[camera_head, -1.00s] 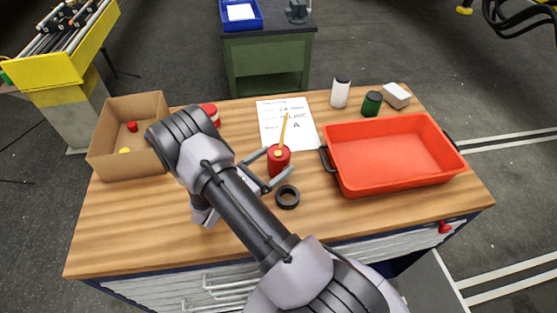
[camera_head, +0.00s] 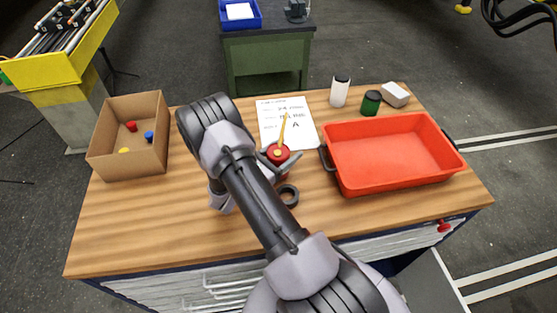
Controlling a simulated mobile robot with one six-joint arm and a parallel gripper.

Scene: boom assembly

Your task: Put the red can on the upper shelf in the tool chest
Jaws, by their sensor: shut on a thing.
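A red can with a thin yellow spout (camera_head: 278,153) stands upright near the middle of the bench, just below a paper sheet. My gripper (camera_head: 281,161) is shut on this can, with its fingers around the body. My arm covers the left side of the gripper. I cannot tell whether the can still touches the bench top. A chest with pale drawer fronts (camera_head: 345,254) shows under the bench top. No open upper shelf is visible in it.
A black ring (camera_head: 288,195) lies close below the can. A red-orange tray (camera_head: 394,181) stands to the right. An open cardboard box (camera_head: 129,165) with small coloured parts stands at left. A white bottle (camera_head: 339,94), a green can (camera_head: 371,104) and a paper sheet (camera_head: 304,128) are behind.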

